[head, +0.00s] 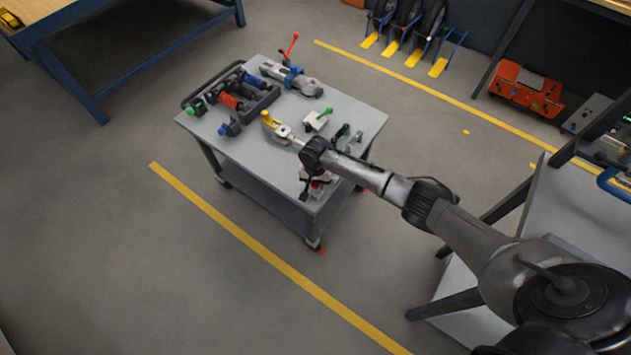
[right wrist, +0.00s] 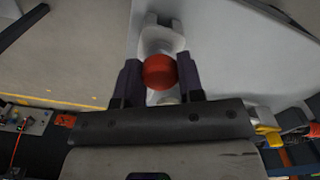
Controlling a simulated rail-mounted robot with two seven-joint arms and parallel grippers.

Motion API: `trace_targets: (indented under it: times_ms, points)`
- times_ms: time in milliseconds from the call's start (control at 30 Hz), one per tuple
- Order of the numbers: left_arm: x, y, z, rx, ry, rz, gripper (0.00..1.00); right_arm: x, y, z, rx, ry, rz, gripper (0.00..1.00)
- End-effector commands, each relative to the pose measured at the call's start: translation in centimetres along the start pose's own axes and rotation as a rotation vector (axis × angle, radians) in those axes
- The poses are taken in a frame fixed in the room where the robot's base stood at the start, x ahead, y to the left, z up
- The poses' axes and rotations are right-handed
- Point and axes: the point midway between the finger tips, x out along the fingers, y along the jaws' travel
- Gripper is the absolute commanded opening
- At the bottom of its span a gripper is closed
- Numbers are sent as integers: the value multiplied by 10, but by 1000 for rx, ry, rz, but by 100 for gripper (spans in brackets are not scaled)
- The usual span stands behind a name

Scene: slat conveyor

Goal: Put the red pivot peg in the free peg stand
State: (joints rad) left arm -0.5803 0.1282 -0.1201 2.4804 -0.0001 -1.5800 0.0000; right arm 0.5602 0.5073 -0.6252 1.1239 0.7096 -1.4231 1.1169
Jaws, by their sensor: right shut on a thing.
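My right gripper (head: 311,184) is at the front corner of the grey cart, partly hidden by its own wrist. In the right wrist view the gripper (right wrist: 160,82) is shut on the red pivot peg (right wrist: 160,71), whose round red top shows between the two dark fingers. A small red spot of the peg (head: 316,185) shows in the head view. A pale stand (right wrist: 160,38) lies just beyond and partly under the red top; I cannot tell whether the peg is seated in it. My left gripper is not in view.
On the cart (head: 350,110) stand a yellow peg (head: 267,117), a green-handled peg (head: 325,113) on a white stand, and a dark tray (head: 262,105) with coloured tools. A grey tool with a red lever (head: 290,46) lies at the back. Open floor surrounds the cart.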

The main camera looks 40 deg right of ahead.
Motion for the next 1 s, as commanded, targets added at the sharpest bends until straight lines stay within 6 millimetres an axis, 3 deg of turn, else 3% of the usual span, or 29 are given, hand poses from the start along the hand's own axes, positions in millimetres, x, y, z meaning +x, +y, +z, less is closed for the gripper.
trace_targets:
  times_ms: [133, 167, 433, 767, 1000]
  points:
    - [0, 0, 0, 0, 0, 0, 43, 0, 0, 0, 0, 0, 0, 11]
    - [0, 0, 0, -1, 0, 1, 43, 0, 0, 0, 0, 0, 0, 38]
    - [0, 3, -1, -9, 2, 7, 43, 0, 0, 0, 0, 0, 0, 64]
    - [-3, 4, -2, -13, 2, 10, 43, -5, 0, 0, 0, 0, -1, 65]
    - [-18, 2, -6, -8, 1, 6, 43, -44, 0, 0, 0, 1, -2, 65]
